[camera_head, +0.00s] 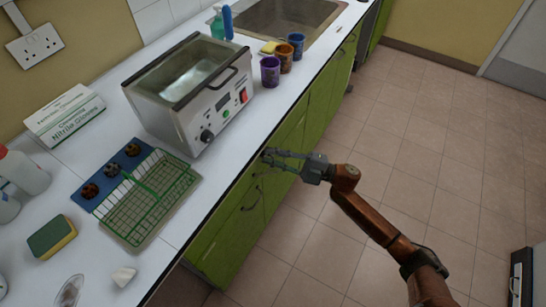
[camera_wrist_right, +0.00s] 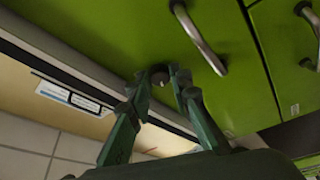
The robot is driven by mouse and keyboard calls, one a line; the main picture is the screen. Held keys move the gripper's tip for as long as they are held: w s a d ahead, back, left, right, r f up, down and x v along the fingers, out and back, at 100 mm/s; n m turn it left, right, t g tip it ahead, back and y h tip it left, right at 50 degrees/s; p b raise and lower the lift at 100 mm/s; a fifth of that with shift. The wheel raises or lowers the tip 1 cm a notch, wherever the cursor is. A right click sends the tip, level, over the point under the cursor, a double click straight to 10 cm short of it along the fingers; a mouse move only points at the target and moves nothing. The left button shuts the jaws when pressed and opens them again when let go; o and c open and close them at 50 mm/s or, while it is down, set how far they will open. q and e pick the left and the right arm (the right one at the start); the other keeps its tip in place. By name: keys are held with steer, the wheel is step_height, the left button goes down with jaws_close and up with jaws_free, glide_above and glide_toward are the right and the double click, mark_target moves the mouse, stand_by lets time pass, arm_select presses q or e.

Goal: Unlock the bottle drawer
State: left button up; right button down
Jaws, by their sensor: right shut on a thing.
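The green drawer fronts (camera_head: 232,215) run below the white counter's edge, and they also show in the wrist view (camera_wrist_right: 120,35). A small round dark lock knob (camera_wrist_right: 160,76) sits on a green front beside a curved metal handle (camera_wrist_right: 198,38). My right gripper (camera_head: 268,156) reaches the front from the right, just under the counter edge. In the wrist view my right gripper (camera_wrist_right: 164,80) has its fingertips on both sides of the knob, shut on it. The fingers partly hide the knob, so I cannot tell how far it is turned. My left gripper is out of view.
On the counter stand a water bath (camera_head: 190,95), a green wire rack (camera_head: 150,200), a purple mug (camera_head: 270,71), a glove box (camera_head: 65,115) and a sponge (camera_head: 52,237). A sink (camera_head: 285,18) is at the back.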

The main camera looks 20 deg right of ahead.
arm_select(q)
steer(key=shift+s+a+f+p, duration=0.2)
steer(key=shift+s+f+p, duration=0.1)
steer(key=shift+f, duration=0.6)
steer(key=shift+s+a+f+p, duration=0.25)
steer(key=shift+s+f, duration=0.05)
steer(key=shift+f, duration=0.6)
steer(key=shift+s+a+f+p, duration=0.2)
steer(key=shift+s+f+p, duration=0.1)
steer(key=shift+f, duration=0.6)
arm_select(e)
steer(key=shift+r+n+g+h, duration=0.1)
steer(key=shift+n+g+h, duration=0.3)
steer(key=shift+n, duration=1.05)
steer(key=shift+r+n+g+h, duration=0.15)
steer(key=shift+n+g, duration=0.45)
steer(key=shift+n, duration=0.85)
steer(key=c, duration=1.7)
jaws_free()
steer(key=shift+c, duration=0.2)
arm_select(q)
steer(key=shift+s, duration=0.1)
arm_select(e)
steer(key=shift+d, duration=0.1)
steer(key=v, duration=1.2)
